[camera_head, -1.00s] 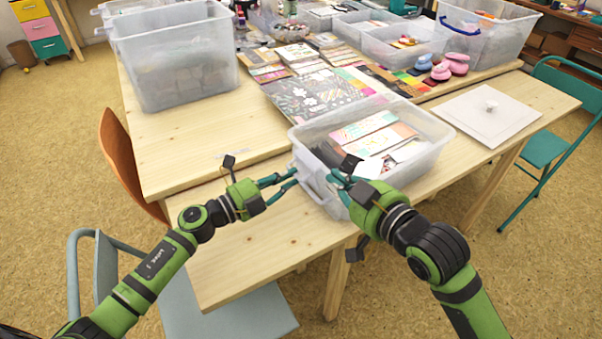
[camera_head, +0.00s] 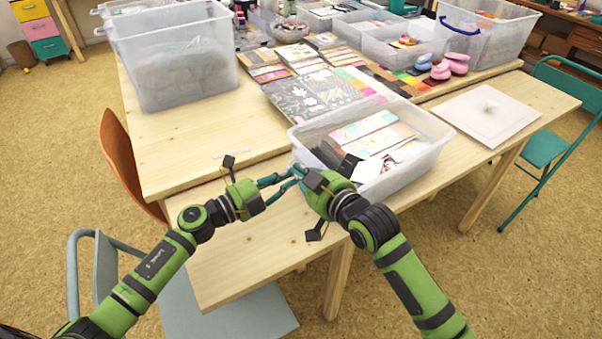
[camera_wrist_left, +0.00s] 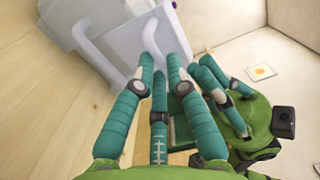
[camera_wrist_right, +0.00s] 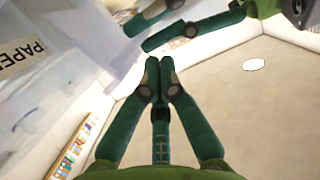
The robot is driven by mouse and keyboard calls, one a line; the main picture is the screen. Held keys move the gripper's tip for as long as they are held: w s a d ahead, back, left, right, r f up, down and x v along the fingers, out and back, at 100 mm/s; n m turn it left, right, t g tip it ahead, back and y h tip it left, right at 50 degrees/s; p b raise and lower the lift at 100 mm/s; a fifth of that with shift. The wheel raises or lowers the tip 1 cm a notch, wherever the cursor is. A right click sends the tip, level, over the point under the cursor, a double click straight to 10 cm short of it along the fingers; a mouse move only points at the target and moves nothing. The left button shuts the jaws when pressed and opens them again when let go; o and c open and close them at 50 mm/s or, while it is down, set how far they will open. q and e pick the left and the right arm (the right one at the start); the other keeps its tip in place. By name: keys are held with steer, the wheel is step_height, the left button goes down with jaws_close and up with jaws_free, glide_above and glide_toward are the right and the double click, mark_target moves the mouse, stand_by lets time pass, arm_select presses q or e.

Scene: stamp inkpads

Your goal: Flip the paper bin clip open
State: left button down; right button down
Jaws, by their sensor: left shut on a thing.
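The paper bin (camera_head: 405,172) is a clear plastic bin holding papers and cards, standing at the table's front edge. Part of its label shows in the right wrist view (camera_wrist_right: 22,57). My left gripper (camera_head: 289,174) is at the bin's left end. In the left wrist view its fingers (camera_wrist_left: 160,68) are shut on the pale clip (camera_wrist_left: 151,36) at the bin's wall. My right gripper (camera_head: 297,172) is close beside the left one. In the right wrist view its fingertips (camera_wrist_right: 160,66) meet with nothing visible between them. The clip is largely hidden in the head view.
A white lid (camera_head: 480,118) with a knob lies at the right. Paper sheets (camera_head: 305,95), pink and blue pads (camera_head: 440,68) and other clear bins (camera_head: 175,62) crowd the table's back. Chairs stand at both sides.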

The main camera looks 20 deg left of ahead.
steer(key=shift+f, duration=0.25)
steer(key=shift+s+a+f, duration=0.1)
steer(key=shift+s+f, duration=0.1)
steer(key=shift+f, duration=0.4)
arm_select(q)
steer(key=c, duration=1.2)
jaws_free()
steer(key=shift+c, duration=0.2)
